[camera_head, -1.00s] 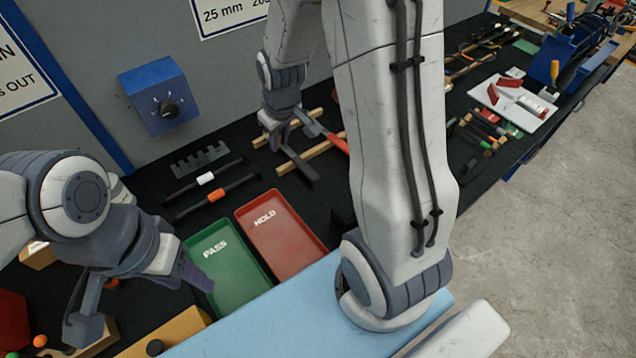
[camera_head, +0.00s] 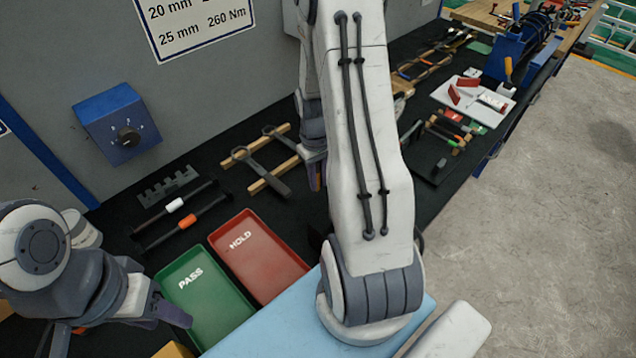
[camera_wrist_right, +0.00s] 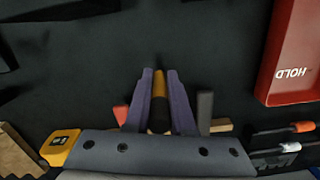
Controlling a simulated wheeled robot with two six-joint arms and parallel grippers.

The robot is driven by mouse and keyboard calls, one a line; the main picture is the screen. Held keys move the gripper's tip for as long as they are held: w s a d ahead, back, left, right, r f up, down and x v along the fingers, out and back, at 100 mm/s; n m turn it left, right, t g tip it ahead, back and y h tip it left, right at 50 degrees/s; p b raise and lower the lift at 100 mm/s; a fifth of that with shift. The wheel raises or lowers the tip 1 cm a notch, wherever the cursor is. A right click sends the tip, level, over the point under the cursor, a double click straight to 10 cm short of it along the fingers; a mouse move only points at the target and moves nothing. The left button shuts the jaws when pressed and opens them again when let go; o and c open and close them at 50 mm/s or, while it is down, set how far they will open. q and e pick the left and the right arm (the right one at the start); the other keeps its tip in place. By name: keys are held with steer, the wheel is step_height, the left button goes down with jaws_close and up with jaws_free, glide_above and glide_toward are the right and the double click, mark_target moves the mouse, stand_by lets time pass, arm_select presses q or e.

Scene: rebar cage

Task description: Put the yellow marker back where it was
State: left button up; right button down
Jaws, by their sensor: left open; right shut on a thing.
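The yellow marker (camera_wrist_right: 159,85) shows in the right wrist view as a short yellow piece with a dark lower part, upright in the picture between my right fingers. My right gripper (camera_wrist_right: 160,82) is shut on it over the black mat. In the head view my right gripper (camera_head: 315,175) is partly behind my own arm, right of the wooden rails, and the marker cannot be made out there. My left gripper (camera_head: 172,314) is open and empty, low at the left beside the green PASS tray (camera_head: 205,298).
The red HOLD tray (camera_head: 258,257) adjoins the PASS tray. Wrenches (camera_head: 262,172) lie across wooden rails (camera_head: 270,178). A grey notched rack (camera_head: 167,187) and two dark bars stand left. Farther right are a small rack of coloured-ended pieces (camera_head: 450,130) and a white board (camera_head: 470,103).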

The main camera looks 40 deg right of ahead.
step_height(320, 180, down, 2)
steer(key=shift+f, duration=0.15)
steer(key=c, duration=0.8)
jaws_free()
steer(key=shift+o, duration=0.2)
steer(key=shift+r, duration=0.25)
steer(key=r, duration=0.4)
steer(key=r+b, duration=0.1)
steer(key=r, duration=0.3)
steer(key=w+r, duration=0.1)
steer(key=r, duration=0.2)
steer(key=shift+r, duration=0.4)
